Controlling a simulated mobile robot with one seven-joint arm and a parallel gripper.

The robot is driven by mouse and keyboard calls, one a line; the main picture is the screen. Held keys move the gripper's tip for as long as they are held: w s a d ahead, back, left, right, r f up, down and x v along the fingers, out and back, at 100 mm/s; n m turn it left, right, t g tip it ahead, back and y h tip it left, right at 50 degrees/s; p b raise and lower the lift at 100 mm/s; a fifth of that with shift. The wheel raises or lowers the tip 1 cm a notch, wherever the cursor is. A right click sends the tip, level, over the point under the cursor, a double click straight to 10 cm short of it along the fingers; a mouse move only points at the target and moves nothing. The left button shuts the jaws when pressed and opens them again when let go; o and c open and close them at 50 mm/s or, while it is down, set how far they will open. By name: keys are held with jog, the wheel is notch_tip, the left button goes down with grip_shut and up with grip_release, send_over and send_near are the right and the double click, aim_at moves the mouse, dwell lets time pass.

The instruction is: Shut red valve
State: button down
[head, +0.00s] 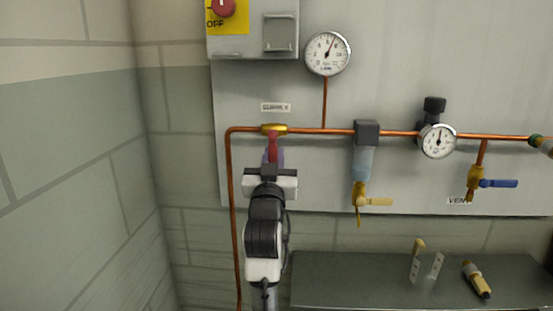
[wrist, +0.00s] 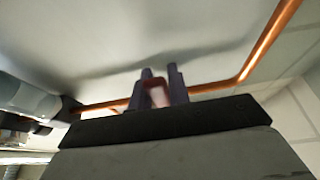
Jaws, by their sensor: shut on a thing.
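The red valve handle (head: 272,143) hangs down from a brass valve body (head: 274,129) on the copper pipe, under a small label at the left of the panel. The handle points roughly straight down, across the horizontal pipe. My gripper (head: 273,157) is just below the valve body, with its fingers shut on the red handle. In the wrist view the reddish handle (wrist: 158,95) shows between the two dark fingers of my gripper (wrist: 164,88). The handle's lower end is hidden by my gripper in the head view.
A filter bowl with a yellow-handled drain valve (head: 375,202) hangs to the right. Farther right are a blue-handled valve (head: 497,184) and a gauge (head: 438,141). A vertical copper pipe (head: 232,200) runs close left of my arm. A dark bench (head: 350,283) holds small fittings.

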dwell(0.4)
jog(key=c, duration=1.3)
grip_release()
jog(key=b+v, duration=0.3)
jog(key=v, duration=1.1)
jog(key=shift+w+a, duration=0.1)
